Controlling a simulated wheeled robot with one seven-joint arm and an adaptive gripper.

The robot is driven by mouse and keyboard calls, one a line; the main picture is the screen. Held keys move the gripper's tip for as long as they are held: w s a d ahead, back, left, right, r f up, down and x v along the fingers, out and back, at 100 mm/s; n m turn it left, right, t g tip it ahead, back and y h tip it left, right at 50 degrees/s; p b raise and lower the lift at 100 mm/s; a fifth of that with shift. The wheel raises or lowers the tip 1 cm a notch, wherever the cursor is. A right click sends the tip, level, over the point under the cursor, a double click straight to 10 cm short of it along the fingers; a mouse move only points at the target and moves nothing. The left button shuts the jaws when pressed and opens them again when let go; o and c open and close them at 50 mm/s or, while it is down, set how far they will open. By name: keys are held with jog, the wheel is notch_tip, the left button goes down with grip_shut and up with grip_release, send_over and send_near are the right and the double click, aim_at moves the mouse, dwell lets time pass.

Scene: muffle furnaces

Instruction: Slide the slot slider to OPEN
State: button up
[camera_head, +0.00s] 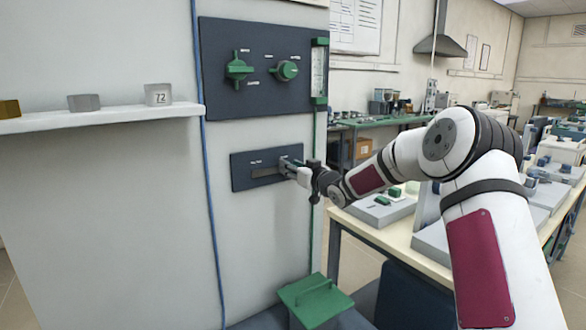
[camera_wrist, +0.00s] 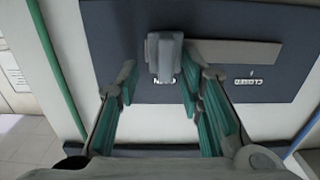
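The slot slider's grey handle (camera_wrist: 165,55) is on a dark panel in the wrist view. It sits at the OPEN end of its pale slot (camera_wrist: 235,52) and partly covers the upside-down OPEN word. The CLOSED word (camera_wrist: 258,81) is to the right, apart from the handle. My gripper (camera_wrist: 160,78) has its green-padded fingers spread on either side of the handle. A gap shows at the left finger; the right finger is close, and I cannot tell whether it touches. In the head view my gripper (camera_head: 303,172) is at the right end of the slot panel (camera_head: 242,177).
A panel with green knobs (camera_head: 262,68) is above the slot panel. A shelf (camera_head: 110,117) with small blocks is at the left. A green-lidded box (camera_head: 315,302) is below. A bench (camera_head: 410,243) with equipment is at the right. A blue cable (camera_head: 208,200) runs down the wall.

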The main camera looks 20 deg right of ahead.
jog(key=v, duration=1.2)
jog(key=s+a+f+m+g+h, duration=0.1)
jog(key=s+a+g+h, duration=0.3)
jog(key=s, duration=1.5)
jog(key=s+a+f+m+g, duration=0.15)
jog(key=s+g, duration=0.55)
jog(key=s, duration=1.1)
jog(key=s+a+f+m+g+h, duration=0.1)
jog(key=s+a+g, duration=0.3)
jog(key=s, duration=1.5)
notch_tip(320, 180, up, 14)
jog(key=w+d+t+p, duration=0.1)
jog(key=t+p, duration=0.1)
jog(key=p, duration=1.1)
jog(key=shift+r+h, duration=0.2)
jog(key=shift+h, duration=0.1)
